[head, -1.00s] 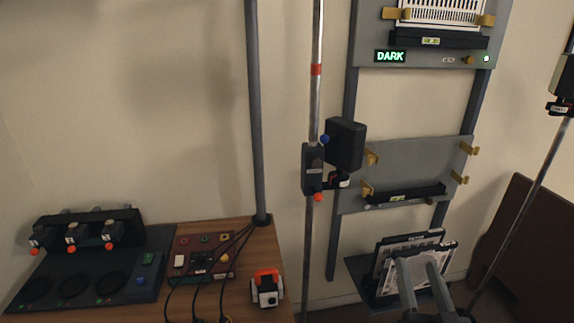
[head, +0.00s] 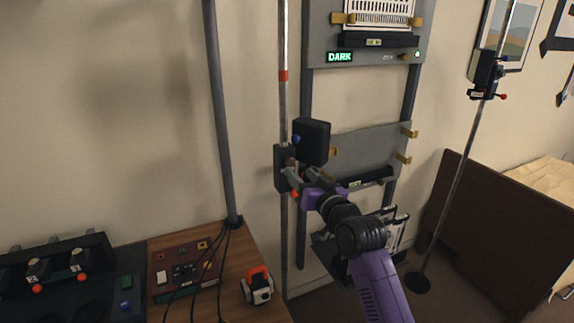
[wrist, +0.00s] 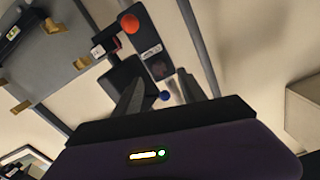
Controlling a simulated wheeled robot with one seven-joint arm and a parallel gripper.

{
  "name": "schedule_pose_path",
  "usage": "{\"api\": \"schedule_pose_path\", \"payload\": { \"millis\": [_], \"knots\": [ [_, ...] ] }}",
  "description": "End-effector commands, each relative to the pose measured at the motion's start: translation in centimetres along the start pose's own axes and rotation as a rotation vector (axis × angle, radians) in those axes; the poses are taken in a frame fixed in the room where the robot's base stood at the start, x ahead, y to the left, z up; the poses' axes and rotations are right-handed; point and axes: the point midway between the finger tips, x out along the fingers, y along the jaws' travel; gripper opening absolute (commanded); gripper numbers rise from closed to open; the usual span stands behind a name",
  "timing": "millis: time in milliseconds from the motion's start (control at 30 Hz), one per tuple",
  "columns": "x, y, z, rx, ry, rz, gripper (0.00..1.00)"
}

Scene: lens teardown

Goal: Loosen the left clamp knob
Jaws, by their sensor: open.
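The left clamp (head: 280,160) is a dark block on the left upright pole, with a black box (head: 314,142) beside it. A blue knob (head: 296,139) is at its top and an orange-red knob (head: 294,194) at its bottom. My gripper (head: 292,176) is open in front of the clamp's lower part. In the wrist view the clamp (wrist: 150,42) lies beyond my fingers. The blue knob (wrist: 165,96) appears between the two fingers, and the orange-red knob (wrist: 130,22) is above them. I cannot tell whether a finger touches anything.
A grey panel (head: 372,140) on a frame stands behind my arm. A second pole with a clamp (head: 486,70) is at the right. The wooden bench (head: 238,248) at lower left holds a red control box (head: 165,292) and an orange-handled device (head: 257,287).

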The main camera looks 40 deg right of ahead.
Motion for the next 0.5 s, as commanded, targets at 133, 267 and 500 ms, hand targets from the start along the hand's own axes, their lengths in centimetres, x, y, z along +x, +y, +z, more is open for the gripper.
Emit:
{"api": "schedule_pose_path", "payload": {
  "millis": [133, 267, 500],
  "knots": [
    [2.4, -0.1, -0.3, -0.002, 0.0, 0.0, 0.49],
    [4.1, 0.0, -0.3, -0.002, 0.001, 0.0, 0.49],
    [5.7, 0.0, -0.1, -0.001, 0.002, 0.001, 0.49]
  ]
}}
